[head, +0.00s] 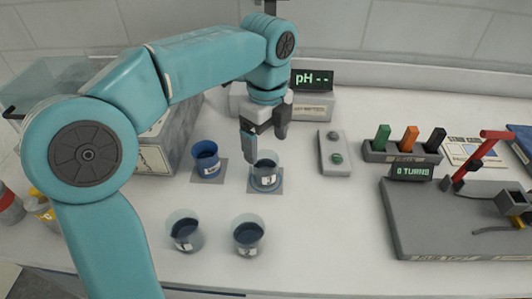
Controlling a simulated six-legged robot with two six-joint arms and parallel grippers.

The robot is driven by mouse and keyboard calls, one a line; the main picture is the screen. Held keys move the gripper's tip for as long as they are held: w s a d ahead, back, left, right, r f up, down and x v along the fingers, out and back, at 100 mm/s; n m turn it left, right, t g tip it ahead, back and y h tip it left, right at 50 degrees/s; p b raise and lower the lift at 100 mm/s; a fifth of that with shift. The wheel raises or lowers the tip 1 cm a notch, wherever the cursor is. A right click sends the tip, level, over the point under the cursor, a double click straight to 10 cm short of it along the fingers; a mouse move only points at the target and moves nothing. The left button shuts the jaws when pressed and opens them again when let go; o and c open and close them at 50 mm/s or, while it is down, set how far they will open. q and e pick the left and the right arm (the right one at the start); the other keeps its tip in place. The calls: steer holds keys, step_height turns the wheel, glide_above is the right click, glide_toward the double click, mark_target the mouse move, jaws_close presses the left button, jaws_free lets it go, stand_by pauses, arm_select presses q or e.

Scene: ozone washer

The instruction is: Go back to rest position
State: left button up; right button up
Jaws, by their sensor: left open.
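My left arm reaches in from the left, and its gripper (265,152) points down just above a clear beaker with dark blue contents (266,176). The beaker stands upright on a small grey square mat. The gripper's fingers are apart, with one finger in front of the beaker's rim at its left side. I cannot tell whether the finger touches the glass. My right gripper is not in view.
A blue cup (206,159) stands on a mat to the left. Two beakers (184,230) (249,235) stand in front. A pH meter (312,80) is behind. A button box (335,150), a rack (402,152) and a grey crank base (420,235) are at right.

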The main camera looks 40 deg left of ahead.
arm_select(q)
step_height(320, 180, up, 3)
steer(key=shift+f, duration=0.2)
stand_by(0.5)
